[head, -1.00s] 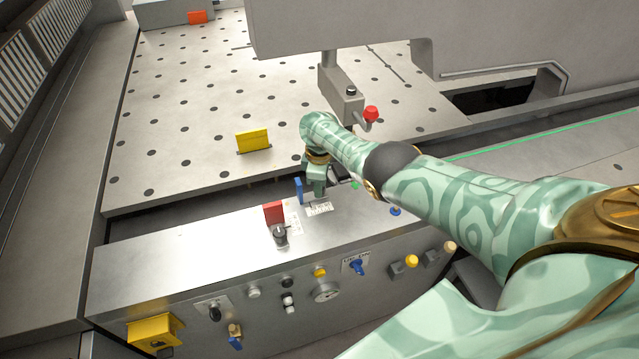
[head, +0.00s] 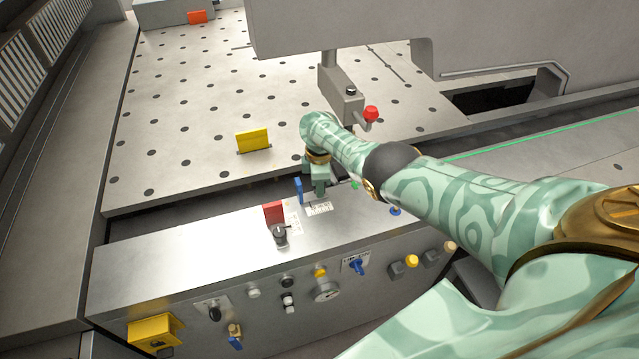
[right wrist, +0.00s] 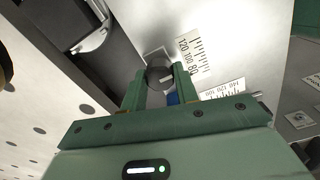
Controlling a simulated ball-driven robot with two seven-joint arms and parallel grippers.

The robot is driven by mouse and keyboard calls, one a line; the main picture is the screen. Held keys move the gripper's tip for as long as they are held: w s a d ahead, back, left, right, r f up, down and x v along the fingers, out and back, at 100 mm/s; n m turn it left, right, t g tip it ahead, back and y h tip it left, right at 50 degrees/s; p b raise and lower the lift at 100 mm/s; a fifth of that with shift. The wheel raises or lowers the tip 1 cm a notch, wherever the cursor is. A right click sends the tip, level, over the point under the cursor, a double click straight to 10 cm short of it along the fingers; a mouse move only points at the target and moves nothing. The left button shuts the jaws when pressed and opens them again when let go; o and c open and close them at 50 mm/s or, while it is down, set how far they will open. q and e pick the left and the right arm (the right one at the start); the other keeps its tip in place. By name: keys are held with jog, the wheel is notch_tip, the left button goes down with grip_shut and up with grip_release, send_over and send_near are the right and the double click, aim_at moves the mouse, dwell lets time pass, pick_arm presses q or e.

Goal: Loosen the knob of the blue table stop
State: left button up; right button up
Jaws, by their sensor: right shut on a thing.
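The blue table stop (head: 298,190) stands upright on the front metal ledge, just left of my right gripper in the head view. My right gripper (head: 319,192) points down at the ledge, beside a printed scale. In the right wrist view, the fingers of my right gripper (right wrist: 161,82) are shut on a dark round knob (right wrist: 158,74) with a light mark across it. A small part of the blue stop (right wrist: 172,98) shows between the fingers. In the head view the gripper hides the knob. My left gripper is not in view.
A red stop (head: 273,212) with a dark knob (head: 280,234) stands to the left on the same ledge. A yellow stop (head: 252,140) stands on the perforated table (head: 200,100). A grey block with a red knob (head: 371,113) is behind my arm. Several controls line the front panel.

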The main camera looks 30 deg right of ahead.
jog(key=o, duration=1)
notch_tip(320, 180, up, 8)
jog(key=p, duration=0.6)
jog(key=shift+f, duration=0.15)
jog(key=shift+w+f, duration=0.1)
